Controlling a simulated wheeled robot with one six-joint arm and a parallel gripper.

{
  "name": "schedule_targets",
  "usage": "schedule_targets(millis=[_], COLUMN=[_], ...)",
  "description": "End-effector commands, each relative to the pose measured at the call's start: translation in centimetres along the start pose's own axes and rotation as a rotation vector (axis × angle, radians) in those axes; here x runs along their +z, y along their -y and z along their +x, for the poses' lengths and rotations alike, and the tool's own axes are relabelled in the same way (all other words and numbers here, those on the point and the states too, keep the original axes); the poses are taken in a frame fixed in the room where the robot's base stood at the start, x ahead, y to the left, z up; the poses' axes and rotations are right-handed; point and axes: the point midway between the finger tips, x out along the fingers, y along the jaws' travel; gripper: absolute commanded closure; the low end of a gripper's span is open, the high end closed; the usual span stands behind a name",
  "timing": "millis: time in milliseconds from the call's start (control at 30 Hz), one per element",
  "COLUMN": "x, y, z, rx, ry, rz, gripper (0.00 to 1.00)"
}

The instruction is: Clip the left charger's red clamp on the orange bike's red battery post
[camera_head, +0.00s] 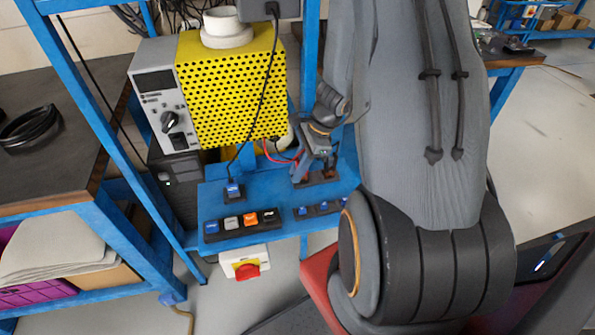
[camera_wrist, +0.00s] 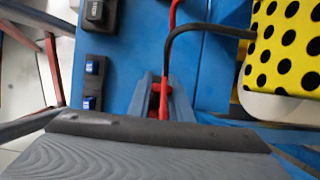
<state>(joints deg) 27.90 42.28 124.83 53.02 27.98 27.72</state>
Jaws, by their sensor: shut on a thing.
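My gripper (camera_head: 308,168) is low over the blue shelf, in front of the yellow perforated unit. In the wrist view my gripper (camera_wrist: 161,92) is shut on the red clamp (camera_wrist: 163,103), and its fingers hide part of it. A red cable (camera_wrist: 172,14) runs up from the clamp, with a black cable (camera_wrist: 205,27) crossing beside it. In the head view a bit of red cable (camera_head: 275,158) shows left of the gripper. I cannot tell which box is the left charger. I cannot make out the orange bike or its red battery post.
The blue shelf (camera_head: 222,196) carries a row of switches (camera_head: 240,222). The yellow perforated unit (camera_head: 232,88) stands close behind the gripper. A red rotary switch (camera_head: 245,269) hangs below the shelf. A blue-framed bench (camera_head: 60,130) is at left; open floor (camera_head: 545,150) lies at right.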

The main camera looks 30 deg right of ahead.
Motion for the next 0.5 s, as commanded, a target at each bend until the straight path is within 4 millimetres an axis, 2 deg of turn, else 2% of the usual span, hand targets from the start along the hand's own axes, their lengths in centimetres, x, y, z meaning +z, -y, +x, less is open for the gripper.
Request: schedule_targets(millis=[267, 500], x=[1.0, 1.0], y=[0.1, -5.3], z=[-2.5, -2.4], rx=[-0.003, 0.000], ry=[-0.001, 0.000], rz=[-0.003, 0.002], gripper=[1.00, 1.00])
